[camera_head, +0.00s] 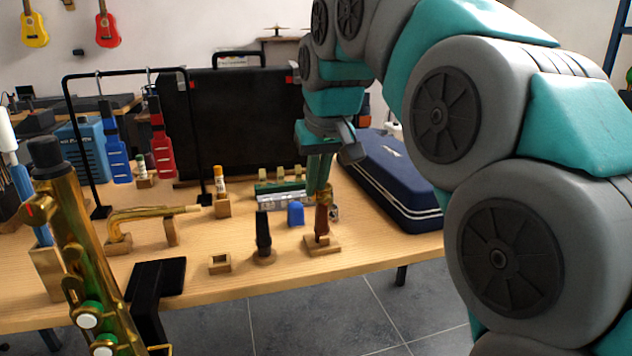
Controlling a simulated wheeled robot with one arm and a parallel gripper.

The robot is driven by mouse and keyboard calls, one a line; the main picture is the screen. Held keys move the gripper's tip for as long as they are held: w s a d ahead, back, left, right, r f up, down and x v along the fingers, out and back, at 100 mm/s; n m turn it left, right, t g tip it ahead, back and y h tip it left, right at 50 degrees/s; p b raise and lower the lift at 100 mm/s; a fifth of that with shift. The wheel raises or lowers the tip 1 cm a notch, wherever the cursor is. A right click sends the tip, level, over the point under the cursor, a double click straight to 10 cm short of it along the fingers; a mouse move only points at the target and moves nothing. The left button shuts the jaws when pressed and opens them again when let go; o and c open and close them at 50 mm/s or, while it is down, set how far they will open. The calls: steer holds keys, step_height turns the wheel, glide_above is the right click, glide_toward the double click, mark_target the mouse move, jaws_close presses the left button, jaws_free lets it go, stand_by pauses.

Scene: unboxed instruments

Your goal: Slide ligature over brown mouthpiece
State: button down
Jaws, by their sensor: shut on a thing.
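The brown mouthpiece (321,222) stands upright on a small wooden stand (322,246) near the front right of the table. My gripper (319,186) points down directly above it, shut on the small gold ligature (326,194). The ligature is at the top end of the mouthpiece. I cannot tell from this view how far it is around the mouthpiece or whether it touches it. The fingers partly hide the ligature.
A black mouthpiece (263,232) stands to the left, with an empty wooden block (220,263) beyond it. A blue piece (296,213) and a silver case (283,200) lie close behind. A dark blue case (390,185) is to the right. A saxophone (82,260) stands at front left.

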steer(key=shift+f, duration=0.45)
stand_by(0.6)
steer(key=c, duration=0.9)
jaws_free()
steer(key=shift+c, duration=0.2)
steer(key=o, duration=0.5)
steer(key=shift+r, duration=0.1)
steer(key=shift+p+v, duration=0.9)
steer(key=shift+v, duration=2.1)
